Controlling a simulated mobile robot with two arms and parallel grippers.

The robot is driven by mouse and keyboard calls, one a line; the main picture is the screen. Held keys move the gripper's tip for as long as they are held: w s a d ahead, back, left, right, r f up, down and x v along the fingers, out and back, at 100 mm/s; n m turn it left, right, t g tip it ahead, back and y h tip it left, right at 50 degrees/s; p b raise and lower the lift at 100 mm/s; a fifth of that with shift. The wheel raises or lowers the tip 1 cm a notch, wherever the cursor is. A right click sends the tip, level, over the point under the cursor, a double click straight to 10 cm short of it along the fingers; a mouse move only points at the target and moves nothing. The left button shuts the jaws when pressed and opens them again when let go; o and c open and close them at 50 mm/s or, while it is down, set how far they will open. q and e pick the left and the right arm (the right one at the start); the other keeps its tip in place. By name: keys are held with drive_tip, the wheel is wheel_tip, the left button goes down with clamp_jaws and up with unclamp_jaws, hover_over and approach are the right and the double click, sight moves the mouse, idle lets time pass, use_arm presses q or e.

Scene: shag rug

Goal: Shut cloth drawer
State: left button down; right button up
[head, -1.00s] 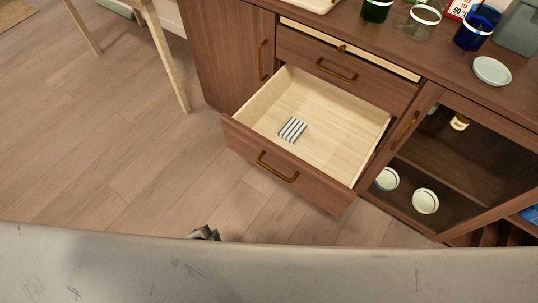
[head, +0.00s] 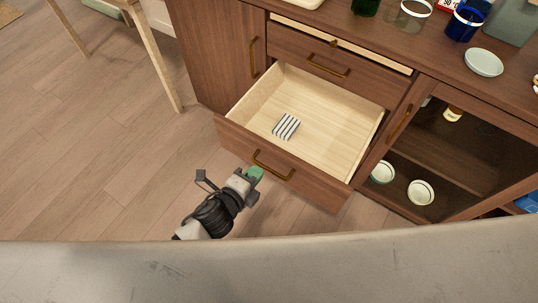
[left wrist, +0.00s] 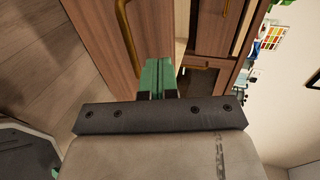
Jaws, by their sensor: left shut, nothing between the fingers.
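The cloth drawer (head: 232,133) is pulled open from the dark wood cabinet, with a brass handle (head: 272,166) on its front. A folded striped cloth (head: 286,126) lies inside on the pale drawer floor. My left gripper (head: 256,173) is shut and empty, its green fingertips close to the drawer front, just left of the handle. In the left wrist view the green fingers (left wrist: 158,76) are together and point at the drawer front, with the handle (left wrist: 128,38) to their left. I cannot tell whether they touch the wood. My right gripper is not in view.
Above is another drawer with a handle (head: 328,68), open slightly. A glass-fronted cabinet holding bowls (head: 421,192) stands right of the open drawer. Glasses and a dish (head: 483,62) stand on the top. A wooden table leg (head: 157,60) is at the left, with clear floor between.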

sight(274, 151)
use_arm(q)
drive_tip(key=x, duration=0.4)
drive_tip(key=r+x, duration=0.1)
drive_tip(key=x, duration=0.2)
drive_tip(key=shift+w+d, duration=0.1)
drive_tip(key=shift+w, duration=0.05)
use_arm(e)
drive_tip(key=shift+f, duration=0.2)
